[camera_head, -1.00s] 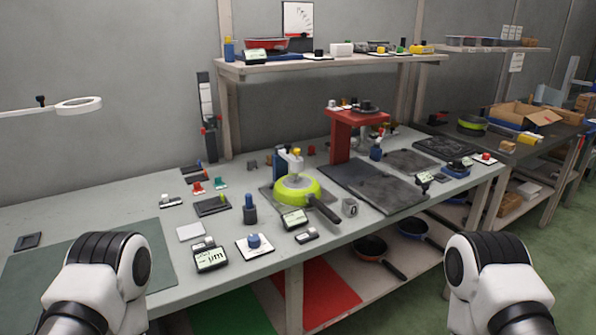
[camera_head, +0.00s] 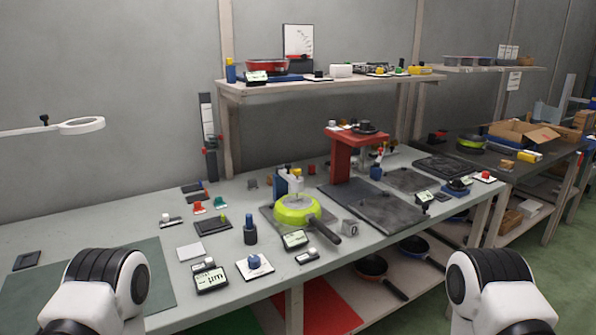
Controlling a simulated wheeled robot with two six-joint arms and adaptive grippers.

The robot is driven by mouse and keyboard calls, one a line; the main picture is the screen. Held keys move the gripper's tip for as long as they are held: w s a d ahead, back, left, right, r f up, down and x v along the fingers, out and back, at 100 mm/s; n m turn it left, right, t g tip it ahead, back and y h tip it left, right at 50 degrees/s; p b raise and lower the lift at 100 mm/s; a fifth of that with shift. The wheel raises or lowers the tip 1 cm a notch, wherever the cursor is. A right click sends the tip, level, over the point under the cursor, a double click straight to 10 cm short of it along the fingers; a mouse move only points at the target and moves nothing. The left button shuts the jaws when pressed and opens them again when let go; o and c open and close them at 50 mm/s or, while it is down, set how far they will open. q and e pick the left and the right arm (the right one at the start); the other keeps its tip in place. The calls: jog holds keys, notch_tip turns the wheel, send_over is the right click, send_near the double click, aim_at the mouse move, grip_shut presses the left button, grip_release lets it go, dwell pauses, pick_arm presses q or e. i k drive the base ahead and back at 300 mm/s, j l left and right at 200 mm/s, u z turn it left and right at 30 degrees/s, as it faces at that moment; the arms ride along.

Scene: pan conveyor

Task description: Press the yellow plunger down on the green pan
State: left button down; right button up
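The green pan (camera_head: 297,212) sits on a dark plate in the middle of the workbench, its dark handle pointing to the lower right. A small stand with a blue column (camera_head: 281,181) rises behind it. The yellow plunger (camera_head: 296,169) is a small yellow cap at the top of this stand, above the pan. Whether its lower end touches the pan is too small to tell. My two arms show at the lower left and lower right, well in front of the pan. Neither gripper's fingers are in view.
Gauges with small displays (camera_head: 211,279) and small tools lie in front and left of the pan. A red stand (camera_head: 344,155) and a dark stone plate (camera_head: 371,206) are to its right. A ring lamp (camera_head: 82,126) hangs at the left. More pans lie on the lower shelf.

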aim_at(297, 171)
jog(key=i+l+u, duration=0.1)
jog(key=l, duration=0.25)
jog(key=i+l, duration=0.25)
jog(key=l, duration=0.15)
jog(key=i+l+u, duration=0.15)
jog(key=l, duration=0.2)
jog(key=i+l, duration=0.2)
jog(key=l, duration=0.2)
jog(key=i+l+u, duration=0.15)
jog(key=l, duration=0.25)
jog(key=i+l, duration=0.15)
jog(key=l, duration=0.25)
jog(key=i+l+u, duration=0.15)
jog(key=l, duration=0.25)
